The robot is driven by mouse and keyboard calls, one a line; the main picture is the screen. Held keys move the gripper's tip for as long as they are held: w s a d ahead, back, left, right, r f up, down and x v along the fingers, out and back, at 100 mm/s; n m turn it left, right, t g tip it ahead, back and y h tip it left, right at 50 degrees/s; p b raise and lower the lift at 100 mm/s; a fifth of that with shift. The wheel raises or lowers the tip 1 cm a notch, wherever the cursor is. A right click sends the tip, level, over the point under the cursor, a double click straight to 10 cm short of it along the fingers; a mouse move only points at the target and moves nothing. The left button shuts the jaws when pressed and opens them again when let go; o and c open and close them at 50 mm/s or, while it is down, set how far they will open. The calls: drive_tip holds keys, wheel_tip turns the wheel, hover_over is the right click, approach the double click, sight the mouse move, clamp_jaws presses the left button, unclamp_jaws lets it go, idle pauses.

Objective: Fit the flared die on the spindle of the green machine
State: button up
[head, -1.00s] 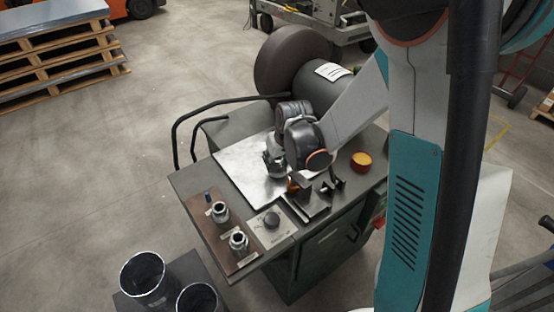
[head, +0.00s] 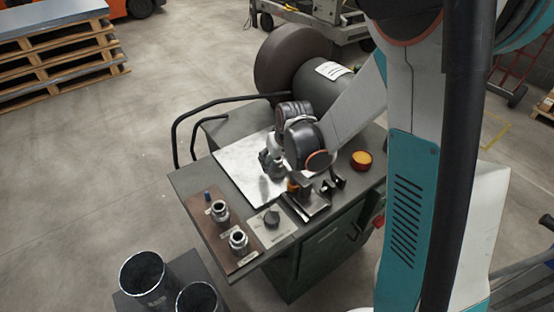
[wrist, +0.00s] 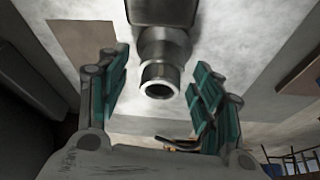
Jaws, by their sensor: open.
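The green machine (head: 333,243) stands in the middle of the head view, with a bright metal plate (head: 240,165) on its top. My gripper (wrist: 160,72) is open in the wrist view, with one finger on each side of a shiny stepped metal piece (wrist: 160,78) that has a round hollow end. This piece hangs below a dark grey housing; it looks like a die on the spindle, but the join is unclear. A gap shows on both sides of it. In the head view my gripper (head: 271,162) is low over the plate, and my wrist hides the spindle.
Two metal dies (head: 220,211) (head: 238,240) stand on a brown board (head: 219,242) at the table's front left, near a small blue peg (head: 207,196). Open ducts (head: 145,275) stand at lower left.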

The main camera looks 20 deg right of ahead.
drive_tip(key=shift+r, duration=0.1)
drive_tip(key=v, duration=1.2)
drive_tip(key=shift+s, duration=0.15)
drive_tip(key=s+r+t, duration=0.1)
drive_tip(key=s+r, duration=0.1)
drive_tip(key=s, duration=0.4)
drive_tip(key=s+r+m+t, duration=0.1)
drive_tip(key=s+r, duration=0.2)
drive_tip(key=s, duration=0.3)
drive_tip(key=s+r, duration=0.2)
drive_tip(key=s, duration=0.4)
drive_tip(key=shift+s+a+r+t+h, duration=0.25)
drive_tip(key=shift+a+r+t+h, duration=0.05)
drive_tip(key=shift+t, duration=0.1)
